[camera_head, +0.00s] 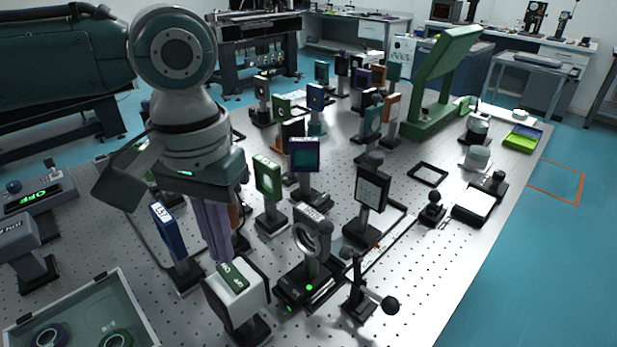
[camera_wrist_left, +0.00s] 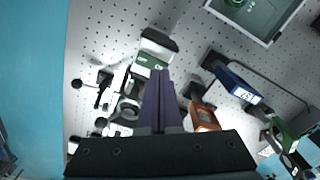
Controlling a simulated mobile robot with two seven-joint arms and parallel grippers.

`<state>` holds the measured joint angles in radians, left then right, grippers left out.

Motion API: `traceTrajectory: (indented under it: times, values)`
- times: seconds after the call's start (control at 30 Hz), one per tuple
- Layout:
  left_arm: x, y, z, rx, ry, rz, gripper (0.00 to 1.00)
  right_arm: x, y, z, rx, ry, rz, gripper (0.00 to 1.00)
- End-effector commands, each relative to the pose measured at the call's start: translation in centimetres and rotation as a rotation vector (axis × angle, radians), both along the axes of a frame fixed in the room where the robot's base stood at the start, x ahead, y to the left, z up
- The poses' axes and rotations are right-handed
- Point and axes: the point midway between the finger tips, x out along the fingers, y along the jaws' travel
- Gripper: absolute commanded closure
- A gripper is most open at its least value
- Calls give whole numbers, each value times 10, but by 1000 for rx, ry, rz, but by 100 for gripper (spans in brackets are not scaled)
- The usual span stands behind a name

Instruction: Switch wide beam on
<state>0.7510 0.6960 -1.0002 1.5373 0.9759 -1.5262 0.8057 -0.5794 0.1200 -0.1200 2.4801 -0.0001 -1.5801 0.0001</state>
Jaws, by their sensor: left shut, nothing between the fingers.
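My left gripper (camera_head: 222,258) reaches down from the left arm, its purple fingers shut and empty. Its tips appear just behind or above a white-topped box (camera_head: 254,293) with a green label, standing on a dark post at the front of the table. In the left wrist view the shut fingertips (camera_wrist_left: 157,76) point at this box (camera_wrist_left: 158,41) and overlap the edge of its green label; I cannot tell whether they touch. A control box at far left has a green display reading OFF (camera_head: 34,201). No label that I can read says wide beam. My right gripper is not in view.
A blue-framed plate (camera_head: 168,232) stands close left of the fingers. A ring mount (camera_head: 311,240) with a green light stands right of the white box. An open case (camera_head: 138,290) lies front left.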

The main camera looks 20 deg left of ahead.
Motion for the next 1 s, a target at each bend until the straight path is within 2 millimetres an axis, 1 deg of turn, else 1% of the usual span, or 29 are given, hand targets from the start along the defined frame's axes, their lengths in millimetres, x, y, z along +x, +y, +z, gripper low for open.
traceTrajectory:
  times: [1.0]
  values:
    - [0,0,-14,0,1,0,100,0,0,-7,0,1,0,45]
